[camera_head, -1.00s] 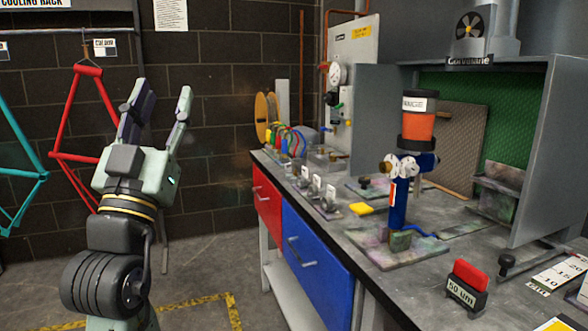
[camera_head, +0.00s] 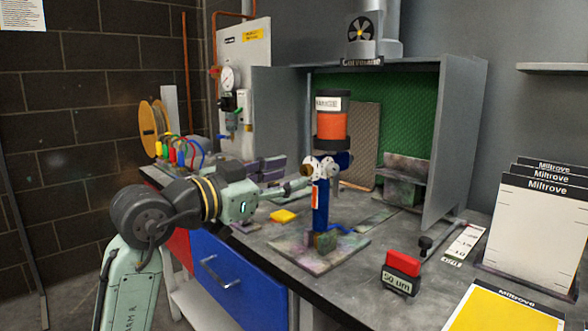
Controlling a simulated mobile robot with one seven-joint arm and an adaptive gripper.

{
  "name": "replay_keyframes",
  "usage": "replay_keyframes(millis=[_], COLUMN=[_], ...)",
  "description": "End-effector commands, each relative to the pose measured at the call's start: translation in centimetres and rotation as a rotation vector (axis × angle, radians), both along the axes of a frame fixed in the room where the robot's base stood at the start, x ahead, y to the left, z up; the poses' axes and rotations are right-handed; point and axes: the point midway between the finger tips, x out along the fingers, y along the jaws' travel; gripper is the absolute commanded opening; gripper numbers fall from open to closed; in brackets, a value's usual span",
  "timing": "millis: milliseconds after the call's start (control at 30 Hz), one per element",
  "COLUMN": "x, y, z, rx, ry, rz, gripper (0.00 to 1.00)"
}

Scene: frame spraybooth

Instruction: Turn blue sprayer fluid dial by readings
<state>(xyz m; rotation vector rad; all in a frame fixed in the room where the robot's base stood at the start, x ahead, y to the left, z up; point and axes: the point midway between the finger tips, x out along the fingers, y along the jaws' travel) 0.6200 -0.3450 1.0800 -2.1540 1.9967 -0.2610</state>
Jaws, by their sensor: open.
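The blue sprayer (camera_head: 320,205) stands upright on a stained base plate (camera_head: 345,257) on the bench. An orange cup with a white label (camera_head: 332,118) sits on top of it. White round dials (camera_head: 317,167) are on the left side of its head; their markings are too small to read. My gripper (camera_head: 290,178) is open and empty. It points right, with its fingertips just left of the dials. A small gap seems to remain, but I cannot tell for sure. My gripper hides part of the bench behind it.
A spray booth (camera_head: 468,130) with a green back stands behind the sprayer. A yellow block (camera_head: 283,216) lies left of it. A red-topped "50 um" block (camera_head: 402,270) and white Miltrove cards (camera_head: 530,235) are at right. A gauge panel (camera_head: 243,50) is behind.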

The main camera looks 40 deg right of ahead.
Motion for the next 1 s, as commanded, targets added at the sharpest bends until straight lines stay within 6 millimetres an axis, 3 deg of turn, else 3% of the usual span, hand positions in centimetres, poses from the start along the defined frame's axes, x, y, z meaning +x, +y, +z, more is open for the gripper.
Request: replay_keyframes(millis=[200,567,1000], x=[0.2,0.3,0.3], y=[-2.7,-3.3,-3.3], z=[0.1,0.0,0.0], rx=[-0.001,-0.002,-0.002], ry=[0.000,0.000,0.000], rz=[0.000,0.003,0.003], gripper=[0.40,0.40,0.12])
